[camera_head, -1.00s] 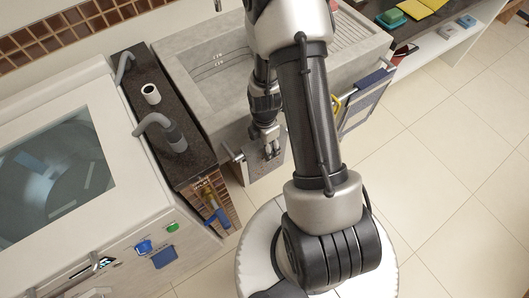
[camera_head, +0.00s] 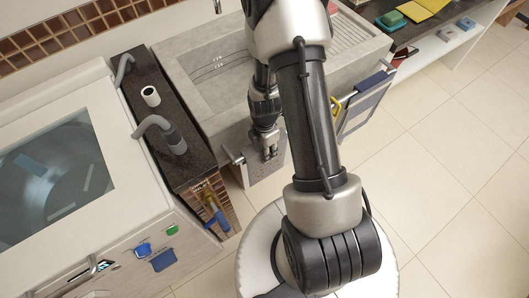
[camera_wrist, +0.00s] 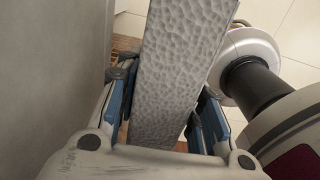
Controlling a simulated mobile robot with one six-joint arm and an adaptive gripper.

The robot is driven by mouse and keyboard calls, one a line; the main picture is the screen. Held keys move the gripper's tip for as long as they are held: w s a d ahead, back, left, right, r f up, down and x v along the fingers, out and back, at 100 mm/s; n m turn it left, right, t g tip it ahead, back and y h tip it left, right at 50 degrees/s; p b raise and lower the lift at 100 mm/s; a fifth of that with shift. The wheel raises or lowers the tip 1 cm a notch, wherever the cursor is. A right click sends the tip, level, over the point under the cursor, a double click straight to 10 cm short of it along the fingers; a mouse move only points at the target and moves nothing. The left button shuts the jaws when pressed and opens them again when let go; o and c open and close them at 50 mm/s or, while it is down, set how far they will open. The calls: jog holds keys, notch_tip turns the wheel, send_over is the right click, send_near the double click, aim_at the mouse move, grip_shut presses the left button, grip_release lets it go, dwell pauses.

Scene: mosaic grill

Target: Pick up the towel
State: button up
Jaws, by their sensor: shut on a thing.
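The towel (camera_head: 259,170) is a grey textured cloth hanging at the front of the stone sink, by a rail. In the wrist view the towel (camera_wrist: 183,70) is a long pale grey dimpled strip running between the two fingers. My gripper (camera_head: 270,153) points down at the towel's upper part, and in the wrist view my gripper (camera_wrist: 165,105) has a finger on each side of the cloth. It is shut on the towel. The towel's upper edge is partly hidden behind my gripper in the head view.
The stone sink (camera_head: 208,85) stands just behind. A dark counter (camera_head: 133,82) with a white cup (camera_head: 150,96) and a grey curved pipe (camera_head: 166,131) is to the left. A blue-topped hanging item (camera_head: 371,82) is on the right. The tiled floor (camera_head: 440,150) at right is clear.

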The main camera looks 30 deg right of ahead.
jog(key=shift+r, duration=0.1)
notch_tip(320, 180, up, 28)
jog(key=p, duration=0.9)
jog(key=shift+p, duration=0.3)
